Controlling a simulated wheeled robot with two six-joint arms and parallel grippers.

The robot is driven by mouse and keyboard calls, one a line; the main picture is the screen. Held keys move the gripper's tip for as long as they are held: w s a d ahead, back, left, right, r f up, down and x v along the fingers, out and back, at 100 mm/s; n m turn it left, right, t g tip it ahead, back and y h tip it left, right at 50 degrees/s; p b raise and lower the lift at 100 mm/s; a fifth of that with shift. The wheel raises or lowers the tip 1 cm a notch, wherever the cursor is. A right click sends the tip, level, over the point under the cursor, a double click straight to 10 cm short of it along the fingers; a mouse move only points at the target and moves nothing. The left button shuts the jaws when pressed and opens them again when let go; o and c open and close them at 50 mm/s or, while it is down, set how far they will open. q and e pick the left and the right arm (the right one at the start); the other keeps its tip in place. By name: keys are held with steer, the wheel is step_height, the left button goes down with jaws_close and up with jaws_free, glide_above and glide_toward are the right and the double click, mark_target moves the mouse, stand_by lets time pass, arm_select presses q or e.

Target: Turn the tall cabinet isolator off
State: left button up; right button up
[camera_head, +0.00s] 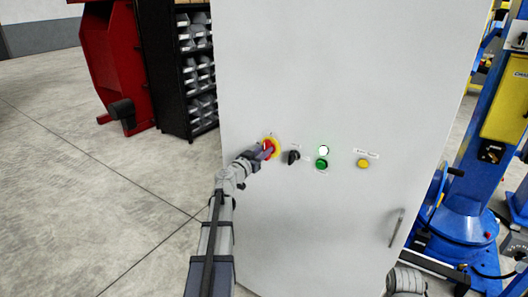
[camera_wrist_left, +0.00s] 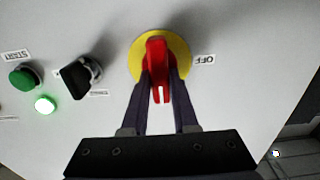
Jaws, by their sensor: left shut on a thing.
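The tall cabinet (camera_head: 340,80) is light grey and fills the middle of the head view. Its isolator is a red handle (camera_wrist_left: 156,65) on a yellow disc (camera_wrist_left: 181,47), near the cabinet's left edge; it also shows in the head view (camera_head: 271,147). My left gripper (camera_wrist_left: 160,88) is shut on the red handle, one dark finger on each side. An OFF label (camera_wrist_left: 205,59) sits beside the disc in the wrist view. The left gripper also shows in the head view (camera_head: 263,153).
Right of the isolator are a black selector knob (camera_head: 293,157), a lit white lamp (camera_head: 323,150), a green button (camera_head: 321,164) and a yellow button (camera_head: 363,163). A black bin rack (camera_head: 178,75) stands left of the cabinet, blue machinery (camera_head: 463,215) right. The floor at left is clear.

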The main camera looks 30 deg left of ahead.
arm_select(q)
jaws_close()
steer(key=n, duration=0.4)
steer(key=shift+a, duration=0.15)
steer(key=n, duration=1.3)
steer(key=shift+a+f+n+b, duration=0.25)
steer(key=shift+f+n+b, duration=0.15)
stand_by(0.5)
